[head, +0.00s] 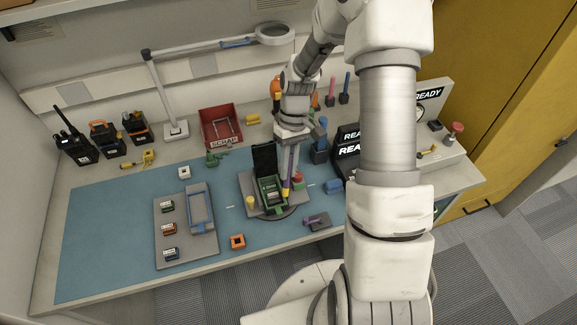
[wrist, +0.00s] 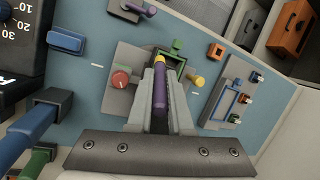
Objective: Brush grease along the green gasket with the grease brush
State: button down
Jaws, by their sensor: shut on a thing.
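A green rectangular frame, seemingly the gasket's place (head: 271,192), is on an open dark device on a grey round-based fixture (head: 264,210). The brush tip is over or beside its right side; I cannot tell whether they touch. The wrist view shows part of the green piece (wrist: 178,61), partly hidden by the brush and fingers.
A red knob (wrist: 121,79) and a yellow knob (wrist: 196,81) flank the fixture. A grey tray (head: 172,248) with small modules lies left. The red scrap bin (head: 222,124) stands behind. A blue holder (head: 320,152) is close right. The blue mat (head: 100,230) is clear at far left.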

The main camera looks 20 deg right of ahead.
jog(key=shift+f+b, duration=0.65)
jog(key=shift+f, duration=0.25)
dwell(0.3)
jog(key=shift+w, duration=0.1)
jog(key=w, duration=0.6)
jog(key=shift+w+b, duration=0.2)
jog(key=shift+b, duration=0.1)
dwell(2.4)
jog(key=shift+s, duration=3.35)
jog(key=w, duration=0.6)
jog(key=shift+w, duration=0.4)
jog(key=shift+r, duration=0.2)
jog(key=shift+r+p, duration=1.65)
jog(key=shift+r, duration=1.2)
